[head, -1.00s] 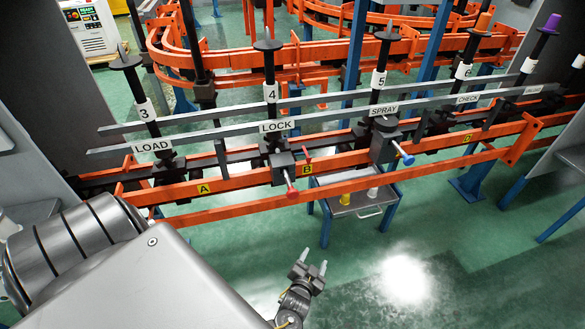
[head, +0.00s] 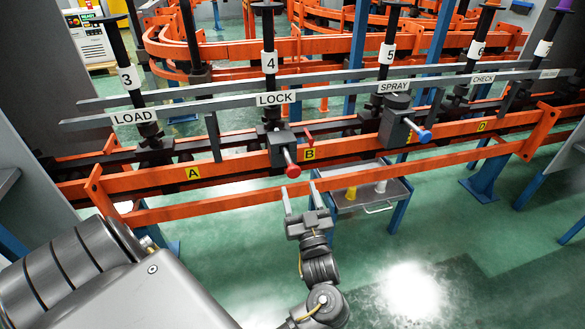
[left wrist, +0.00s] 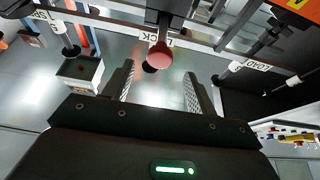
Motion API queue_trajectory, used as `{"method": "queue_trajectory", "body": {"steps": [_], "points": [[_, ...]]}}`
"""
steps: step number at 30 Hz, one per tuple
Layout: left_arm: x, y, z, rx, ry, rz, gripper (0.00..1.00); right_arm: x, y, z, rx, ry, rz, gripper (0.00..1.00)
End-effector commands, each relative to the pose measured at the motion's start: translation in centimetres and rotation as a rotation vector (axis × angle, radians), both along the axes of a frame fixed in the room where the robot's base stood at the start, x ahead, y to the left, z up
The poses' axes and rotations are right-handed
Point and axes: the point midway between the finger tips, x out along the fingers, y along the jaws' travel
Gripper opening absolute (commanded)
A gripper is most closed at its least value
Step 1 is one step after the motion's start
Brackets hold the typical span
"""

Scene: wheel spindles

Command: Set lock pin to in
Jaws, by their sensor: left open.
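The lock pin is a rod with a red knob (head: 293,171), sticking out of a dark block (head: 282,150) below the LOCK sign (head: 276,99) and beside the yellow B label (head: 309,154). My left gripper (head: 300,187) is open and empty just below the knob, fingers pointing up toward it. In the left wrist view the red knob (left wrist: 160,57) appears between the two spread fingers, near their tips; I see no contact. The rod behind the knob is mostly hidden there. My right gripper is not in view.
A similar pin with a blue knob (head: 425,136) sits to the right under the SPRAY sign (head: 394,87). The lower orange rail (head: 230,207) runs close behind my gripper. A small grey cart (head: 376,203) stands to the right with yellow and white items. The front floor is open.

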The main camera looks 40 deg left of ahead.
Motion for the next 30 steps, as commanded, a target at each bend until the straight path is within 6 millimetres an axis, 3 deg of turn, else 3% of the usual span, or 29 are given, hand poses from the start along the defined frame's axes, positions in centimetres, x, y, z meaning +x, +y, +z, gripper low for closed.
{"method": "queue_trajectory", "body": {"steps": [12, 26, 30], "points": [[3.8, 5.4, 2.7, 0.003, -0.001, -0.002, 0.57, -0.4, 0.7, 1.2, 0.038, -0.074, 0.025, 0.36], [4.5, 6.4, 3.2, 0.001, 0.001, -0.001, 0.57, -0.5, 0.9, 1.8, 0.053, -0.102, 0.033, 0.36], [4.5, 6.4, 3.2, 0.001, 0.001, -0.001, 0.4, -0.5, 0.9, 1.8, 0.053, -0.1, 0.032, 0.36]]}}
